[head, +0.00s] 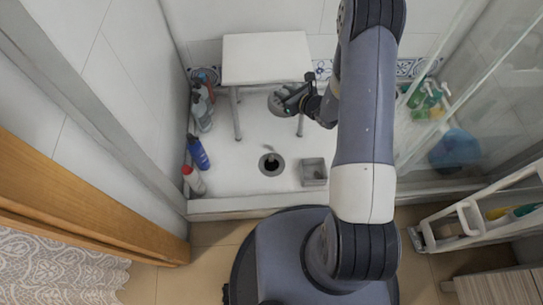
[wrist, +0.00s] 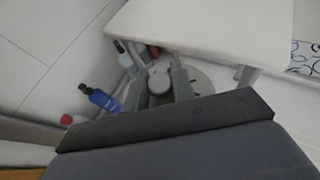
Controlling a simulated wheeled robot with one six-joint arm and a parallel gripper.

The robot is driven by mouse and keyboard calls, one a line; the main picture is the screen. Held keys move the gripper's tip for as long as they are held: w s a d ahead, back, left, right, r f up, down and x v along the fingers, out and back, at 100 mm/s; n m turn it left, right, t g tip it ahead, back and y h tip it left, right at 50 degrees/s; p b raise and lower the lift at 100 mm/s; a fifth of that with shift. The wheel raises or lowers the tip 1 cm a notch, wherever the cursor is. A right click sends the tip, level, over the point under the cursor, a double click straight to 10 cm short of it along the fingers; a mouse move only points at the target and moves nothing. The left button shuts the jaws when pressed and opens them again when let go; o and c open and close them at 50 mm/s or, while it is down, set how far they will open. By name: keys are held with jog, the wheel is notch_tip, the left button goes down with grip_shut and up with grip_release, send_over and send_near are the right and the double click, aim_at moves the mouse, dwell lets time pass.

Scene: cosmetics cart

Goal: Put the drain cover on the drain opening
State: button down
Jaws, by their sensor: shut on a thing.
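The drain cover (head: 279,103) is a grey round disc. My gripper (head: 291,100) is shut on it and holds it up in the air, in front of the white stool's legs. In the wrist view my gripper's fingers (wrist: 161,84) close around the cover's round knob, with part of the disc (wrist: 205,82) showing to the right. The drain opening (head: 271,164) is a dark round hole with a grey ring in the white shower floor, below and slightly left of the held cover in the head view. The opening is not visible in the wrist view.
The white stool (head: 267,58) stands behind, also at the upper right of the wrist view (wrist: 205,30). A small grey square container (head: 314,172) sits right of the drain. A blue bottle (head: 198,153) and other bottles line the left wall. A glass panel (head: 470,80) stands right.

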jog(key=s+a+f+n+y+b, duration=0.1)
jog(key=s+a+f+b, duration=0.1)
jog(key=f+b, duration=0.8)
jog(key=s+a+f+g+b, duration=0.1)
jog(key=f+b, duration=0.8)
jog(key=f, duration=1.9)
jog(key=shift+s+a+f+n+y+b, duration=0.15)
jog(key=shift+s+a+n+y+b, duration=0.25)
jog(key=shift+s+a, duration=0.35)
jog(key=shift+w+a+f, duration=0.1)
jog(key=shift+f, duration=0.4)
jog(key=c, duration=1.1)
grip_release()
jog(key=p+v, duration=0.4)
jog(key=v, duration=0.6)
jog(key=shift+s+d+r, duration=0.15)
jog(key=shift+s+d, duration=0.05)
jog(key=shift+d, duration=0.15)
jog(key=shift+w, duration=0.1)
